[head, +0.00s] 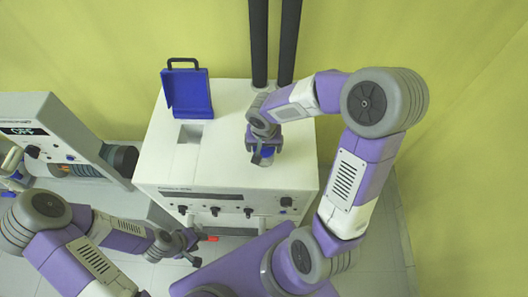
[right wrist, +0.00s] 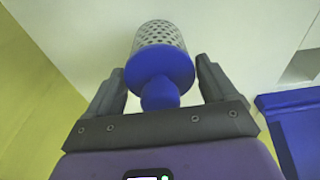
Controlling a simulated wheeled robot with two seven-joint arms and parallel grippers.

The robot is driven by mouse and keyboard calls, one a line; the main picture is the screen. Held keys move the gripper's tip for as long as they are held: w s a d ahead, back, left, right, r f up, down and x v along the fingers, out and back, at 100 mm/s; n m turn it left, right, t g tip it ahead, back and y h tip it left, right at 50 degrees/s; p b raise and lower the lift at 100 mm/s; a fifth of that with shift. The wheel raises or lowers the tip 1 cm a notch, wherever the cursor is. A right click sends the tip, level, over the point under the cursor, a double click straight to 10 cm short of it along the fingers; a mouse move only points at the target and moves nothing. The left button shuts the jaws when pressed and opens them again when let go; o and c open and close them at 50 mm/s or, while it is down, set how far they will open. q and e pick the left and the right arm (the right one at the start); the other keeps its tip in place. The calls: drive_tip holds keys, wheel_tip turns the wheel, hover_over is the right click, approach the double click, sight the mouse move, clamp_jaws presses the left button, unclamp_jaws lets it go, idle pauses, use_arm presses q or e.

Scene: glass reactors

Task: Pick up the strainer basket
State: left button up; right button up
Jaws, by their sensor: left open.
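The strainer basket (right wrist: 160,38) shows in the right wrist view as a perforated grey cylinder with a blue cap and round blue knob. In the head view only a bit of its blue part (head: 267,152) shows under my right gripper, over the right side of the white machine's top. My right gripper (right wrist: 160,80) is open, with its two fingers on either side of the blue cap and a visible gap to the knob. My left gripper (head: 190,248) is open and empty, low in front of the machine. Whether the basket's far end rests on something is hidden.
The white machine (head: 165,155) has a rectangular opening (head: 190,133) in its top. An open blue lid (head: 187,92) with a black handle stands behind that opening. Knobs line the machine's front. Another grey-white device (head: 60,130) with an OFF display stands at left.

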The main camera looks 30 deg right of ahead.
drive_tip(key=c, duration=0.9)
